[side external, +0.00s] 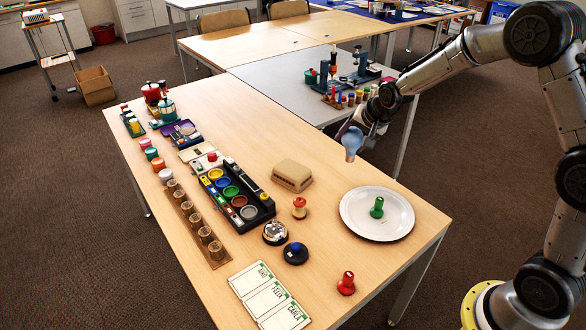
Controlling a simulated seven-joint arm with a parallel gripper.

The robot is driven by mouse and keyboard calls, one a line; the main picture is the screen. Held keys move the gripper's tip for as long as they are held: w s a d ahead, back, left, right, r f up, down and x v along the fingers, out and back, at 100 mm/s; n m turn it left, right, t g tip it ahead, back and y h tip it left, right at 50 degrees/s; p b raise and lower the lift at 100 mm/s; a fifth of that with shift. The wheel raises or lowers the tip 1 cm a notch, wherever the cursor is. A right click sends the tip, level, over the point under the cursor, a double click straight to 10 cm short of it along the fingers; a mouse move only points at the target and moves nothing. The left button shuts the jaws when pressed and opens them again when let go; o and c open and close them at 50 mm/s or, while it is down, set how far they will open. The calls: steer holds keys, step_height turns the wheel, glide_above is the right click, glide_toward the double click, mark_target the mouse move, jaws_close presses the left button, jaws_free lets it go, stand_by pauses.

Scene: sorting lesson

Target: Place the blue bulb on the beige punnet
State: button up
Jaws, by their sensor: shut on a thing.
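My gripper (362,130) is shut on a pale blue bulb (351,145). The bulb hangs below the fingers, in the air near the table's right edge. It is small in this view, and the fingers' exact contact with it is hard to see. The beige punnet (292,175) sits on the table, to the left of and lower in the picture than the bulb. It looks like a low tan block-shaped box, apart from the bulb. I cannot make out anything lying on it.
A white plate (354,225) bears a green peg-like piece (377,207). A red piece (346,283), a red-and-cream piece (299,207) and a dark blue knob (295,253) stand nearby. A black paint tray (258,205) lies left of the punnet.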

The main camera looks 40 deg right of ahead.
steer(key=w+a+r+n+y, duration=0.1)
steer(key=a+r+n, duration=0.1)
steer(key=a, duration=0.4)
glide_above(297, 172)
step_height(297, 172, down, 10)
steer(key=shift+s+f, duration=0.1)
steer(key=shift+f, duration=1.35)
steer(key=shift+f, duration=0.2)
steer(key=o, duration=1)
